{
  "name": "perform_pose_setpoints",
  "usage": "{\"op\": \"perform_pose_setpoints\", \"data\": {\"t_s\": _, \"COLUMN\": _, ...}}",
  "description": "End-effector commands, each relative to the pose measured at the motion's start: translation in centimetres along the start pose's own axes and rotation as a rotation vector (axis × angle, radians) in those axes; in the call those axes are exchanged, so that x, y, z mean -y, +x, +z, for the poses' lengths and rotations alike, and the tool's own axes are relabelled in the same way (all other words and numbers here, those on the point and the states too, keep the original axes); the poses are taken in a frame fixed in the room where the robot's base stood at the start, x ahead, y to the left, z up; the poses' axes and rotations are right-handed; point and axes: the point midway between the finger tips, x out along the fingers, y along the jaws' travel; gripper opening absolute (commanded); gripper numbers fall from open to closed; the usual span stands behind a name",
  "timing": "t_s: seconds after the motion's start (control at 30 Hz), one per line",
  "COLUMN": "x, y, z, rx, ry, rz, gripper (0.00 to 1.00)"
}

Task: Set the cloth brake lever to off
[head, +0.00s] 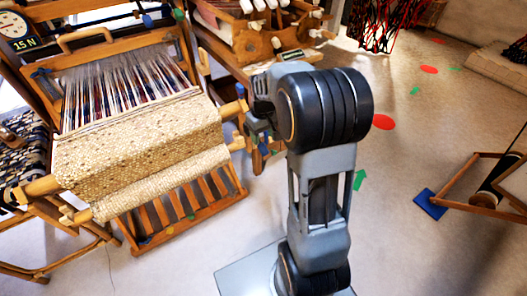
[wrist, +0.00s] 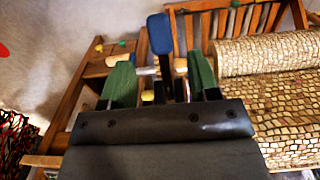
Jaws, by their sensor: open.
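A lever with a blue paddle-shaped handle (wrist: 160,34), which looks like the cloth brake lever, stands upright in the wrist view. Its dark stem runs down between the fingers of my gripper (wrist: 161,80). The green-tipped fingers are apart, one on each side of the stem, and I cannot tell whether either touches it. The lever is by the side of the loom (head: 140,140), near the end of the woven cloth roll (head: 150,150). In the head view my arm hides most of the gripper and lever. No off mark is readable.
A wooden dowel end (wrist: 145,71) and a yellow tip (wrist: 147,97) lie close to the fingers. Another wooden loom (head: 265,35) stands behind my arm. A blue mat (head: 430,204) and wooden frame (head: 480,190) are on the right. The floor between is mostly clear.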

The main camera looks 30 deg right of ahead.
Motion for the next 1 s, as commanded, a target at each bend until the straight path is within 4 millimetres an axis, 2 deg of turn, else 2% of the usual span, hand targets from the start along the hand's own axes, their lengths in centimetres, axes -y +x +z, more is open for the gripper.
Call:
{"op": "perform_pose_setpoints", "data": {"t_s": 0.03, "x": 0.0, "y": 1.4, "z": 0.1, "rx": 0.004, "ry": 0.0, "rz": -0.002, "gripper": 0.55}}
{"op": "perform_pose_setpoints", "data": {"t_s": 0.2, "x": 0.0, "y": 4.1, "z": 0.1, "rx": 0.003, "ry": 0.0, "rz": -0.001, "gripper": 0.55}}
{"op": "perform_pose_setpoints", "data": {"t_s": 0.4, "x": 0.0, "y": 6.0, "z": 0.0, "rx": 0.002, "ry": 0.0, "rz": -0.001, "gripper": 0.55}}
{"op": "perform_pose_setpoints", "data": {"t_s": 0.87, "x": 0.0, "y": 6.8, "z": 0.0, "rx": 0.0, "ry": 0.0, "rz": 0.0, "gripper": 0.55}}
{"op": "perform_pose_setpoints", "data": {"t_s": 1.0, "x": 0.0, "y": 6.8, "z": 0.0, "rx": 0.0, "ry": 0.0, "rz": 0.0, "gripper": 0.44}}
